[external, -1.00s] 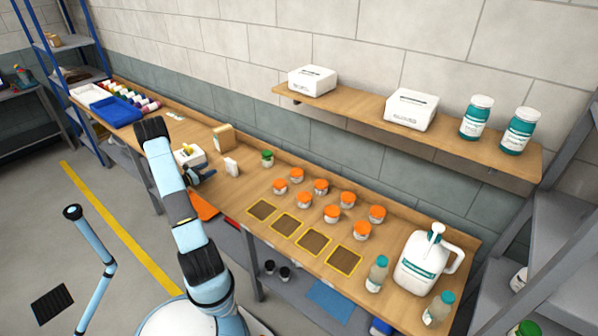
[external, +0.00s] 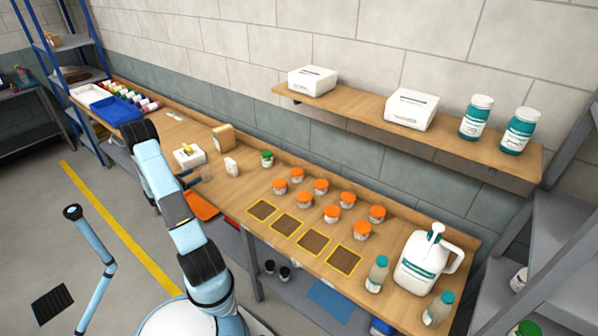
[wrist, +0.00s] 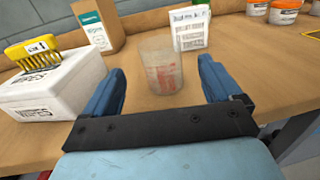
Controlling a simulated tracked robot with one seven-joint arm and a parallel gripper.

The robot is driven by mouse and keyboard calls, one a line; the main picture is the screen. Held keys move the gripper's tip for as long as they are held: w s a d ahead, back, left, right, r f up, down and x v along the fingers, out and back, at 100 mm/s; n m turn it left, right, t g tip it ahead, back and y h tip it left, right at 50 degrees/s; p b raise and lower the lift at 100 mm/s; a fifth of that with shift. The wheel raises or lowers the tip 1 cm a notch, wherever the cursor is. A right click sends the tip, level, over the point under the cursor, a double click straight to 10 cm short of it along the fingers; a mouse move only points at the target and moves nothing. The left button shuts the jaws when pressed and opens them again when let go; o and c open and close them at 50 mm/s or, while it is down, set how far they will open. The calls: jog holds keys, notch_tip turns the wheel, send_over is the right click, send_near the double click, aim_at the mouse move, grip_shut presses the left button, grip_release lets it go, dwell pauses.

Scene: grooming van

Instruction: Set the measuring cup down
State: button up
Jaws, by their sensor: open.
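The measuring cup (wrist: 161,66) is clear with red markings. It stands upright on the wooden bench in the wrist view, and shows faintly in the external view (external: 206,173). My gripper (wrist: 160,80) is open, with one blue finger on each side of the cup and visible gaps between fingers and cup.
Left of the cup is a white wipes box (wrist: 52,92) with a yellow brush (wrist: 35,52) on it. Orange-lidded jars (external: 331,213) stand farther right. The bench front edge is close.

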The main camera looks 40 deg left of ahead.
jog(key=shift+s+a, duration=0.15)
jog(key=shift+s, duration=1.3)
